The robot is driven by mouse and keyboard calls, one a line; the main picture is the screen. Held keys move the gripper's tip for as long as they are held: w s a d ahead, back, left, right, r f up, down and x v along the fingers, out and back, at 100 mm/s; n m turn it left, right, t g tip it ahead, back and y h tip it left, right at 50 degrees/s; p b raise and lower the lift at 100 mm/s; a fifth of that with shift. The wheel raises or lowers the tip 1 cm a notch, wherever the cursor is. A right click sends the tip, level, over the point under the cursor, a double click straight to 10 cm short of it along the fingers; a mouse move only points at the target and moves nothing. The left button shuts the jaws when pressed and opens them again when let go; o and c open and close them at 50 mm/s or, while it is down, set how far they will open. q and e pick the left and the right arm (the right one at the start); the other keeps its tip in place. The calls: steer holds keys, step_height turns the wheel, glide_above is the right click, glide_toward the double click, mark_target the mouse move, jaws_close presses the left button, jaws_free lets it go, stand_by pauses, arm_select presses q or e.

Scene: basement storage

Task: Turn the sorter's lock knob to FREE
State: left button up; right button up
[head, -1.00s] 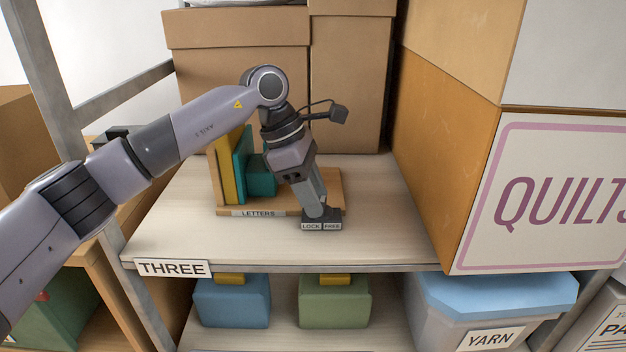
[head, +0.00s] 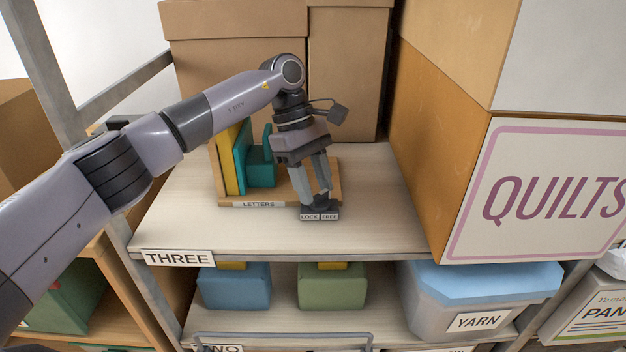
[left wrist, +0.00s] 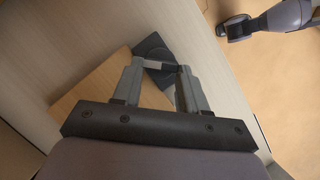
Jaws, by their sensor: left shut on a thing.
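The wooden sorter (head: 335,178) stands on the shelf labelled THREE, with a LETTERS plate on its front edge. A dark lock base (head: 320,211) at its front right corner carries a LOCK label on the left and a FREE label on the right. My left gripper (head: 318,203) reaches down over this base, its fingers shut on the lock knob. In the left wrist view, the small grey knob (left wrist: 160,66) is between the fingertips above the dark base plate (left wrist: 150,45). In the head view the fingers hide the knob, so its pointing direction cannot be read.
Yellow and teal books (head: 238,165) stand in the sorter left of my gripper. A QUILTS box (head: 447,130) walls off the right, and cardboard boxes (head: 235,65) stand behind. The shelf (head: 385,220) is bare between the sorter and the QUILTS box.

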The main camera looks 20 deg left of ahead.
stand_by(0.4)
arm_select(q)
steer(key=o, duration=1.1)
steer(key=shift+c, duration=0.2)
steer(key=shift+r, duration=0.1)
steer(key=v, duration=0.7)
